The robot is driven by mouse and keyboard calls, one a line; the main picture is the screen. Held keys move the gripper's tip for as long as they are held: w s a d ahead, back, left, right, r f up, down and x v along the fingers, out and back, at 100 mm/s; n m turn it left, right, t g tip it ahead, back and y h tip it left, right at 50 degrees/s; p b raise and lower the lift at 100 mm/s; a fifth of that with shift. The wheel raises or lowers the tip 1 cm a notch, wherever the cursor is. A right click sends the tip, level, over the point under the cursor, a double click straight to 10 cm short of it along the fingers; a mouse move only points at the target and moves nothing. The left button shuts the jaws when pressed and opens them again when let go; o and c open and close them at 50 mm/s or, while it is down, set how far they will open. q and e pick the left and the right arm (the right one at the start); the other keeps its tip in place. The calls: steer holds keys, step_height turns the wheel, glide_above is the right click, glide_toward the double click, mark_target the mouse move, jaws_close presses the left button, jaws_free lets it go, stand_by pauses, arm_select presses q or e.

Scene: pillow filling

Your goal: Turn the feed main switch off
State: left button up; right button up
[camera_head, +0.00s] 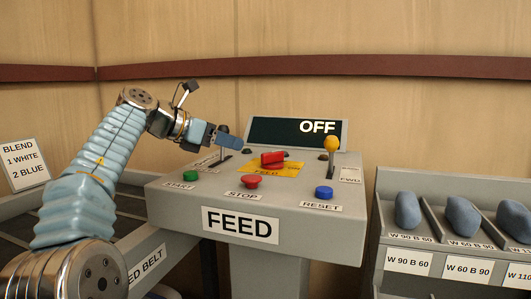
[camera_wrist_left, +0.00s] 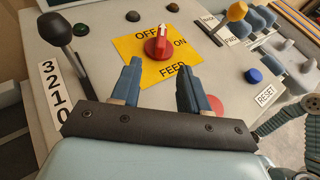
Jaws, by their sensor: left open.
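The feed main switch is a red rotary knob (camera_head: 272,158) on a yellow plate (camera_head: 287,170) on top of the FEED console. In the left wrist view the knob (camera_wrist_left: 157,47) sits between the printed words OFF and ON, with a white mark at its far end, up the picture. The display (camera_head: 290,132) behind it reads OFF. My left gripper (camera_head: 228,140) is above the console, left of the knob in the head view. In the wrist view its two fingers (camera_wrist_left: 161,68) are apart and empty, just short of the knob.
A black lever (camera_wrist_left: 62,35) and a yellow-knobbed lever (camera_head: 331,146) stand on either side of the switch. Green (camera_head: 190,176), red STOP (camera_head: 252,181) and blue RESET (camera_head: 324,193) buttons line the front. Bins of blue bags (camera_head: 463,216) stand at right.

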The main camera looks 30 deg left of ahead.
mark_target(267, 153)
arm_select(q)
steer(key=x, duration=1.3)
steer(key=shift+d, duration=0.25)
jaws_close()
